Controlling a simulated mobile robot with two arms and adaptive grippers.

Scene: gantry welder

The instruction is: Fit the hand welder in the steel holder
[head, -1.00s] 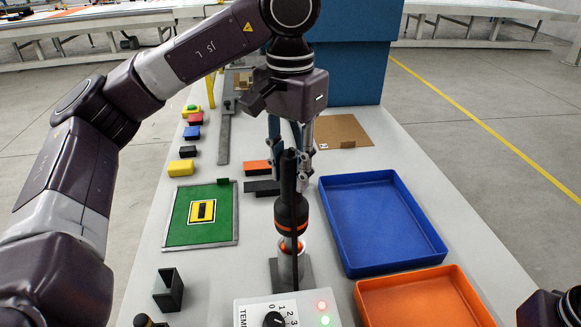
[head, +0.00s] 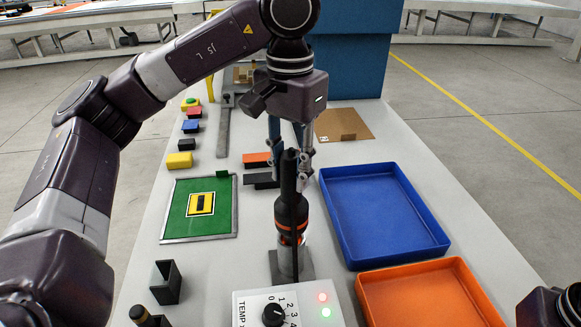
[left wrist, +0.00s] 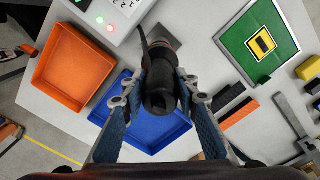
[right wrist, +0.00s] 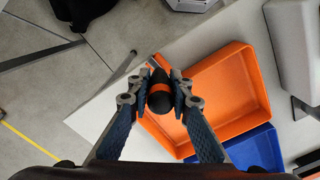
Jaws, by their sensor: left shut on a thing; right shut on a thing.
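The hand welder (head: 291,208), black with orange bands, stands upright over the steel holder (head: 289,263), a short tube on a grey base. Its lower end is at the tube's mouth; how deep it sits inside is hidden. My left gripper (head: 290,157) is shut on the welder's upper part from behind. The left wrist view shows the welder (left wrist: 160,90) end-on between the fingers. My right gripper (right wrist: 160,80) is shut on a black-and-orange rounded object (right wrist: 160,98), at the table's right side. In the head view only part of the right arm shows at the lower right corner.
A white control box (head: 252,308) with a dial and lights stands just in front of the holder. A blue tray (head: 438,250) and an orange tray (head: 462,275) lie to the right. A green board (head: 180,220) and a dark open bracket (head: 165,282) are to the left.

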